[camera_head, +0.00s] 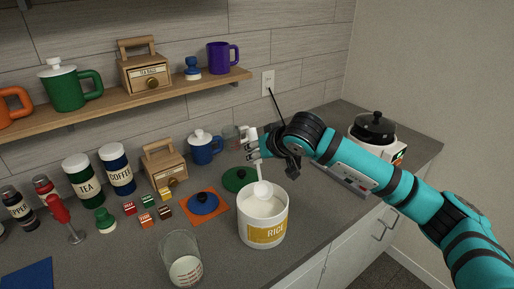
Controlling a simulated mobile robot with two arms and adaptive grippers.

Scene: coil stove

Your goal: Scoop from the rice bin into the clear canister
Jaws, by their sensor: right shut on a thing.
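The rice bin (263,231) is a white round tub with a yellow RICE label, standing open near the counter's front edge. The clear canister (181,260) stands to its left, nearer the front, with white stuff and red marks low in it. My right gripper (256,152) is above and behind the bin, shut on the handle of a white scoop (263,190). The scoop's round bowl is at the bin's mouth, over its far part. I cannot tell whether the bowl touches the rice. My left gripper is not in view.
A shelf (120,103) runs above; a white cooker (375,133) stands right.

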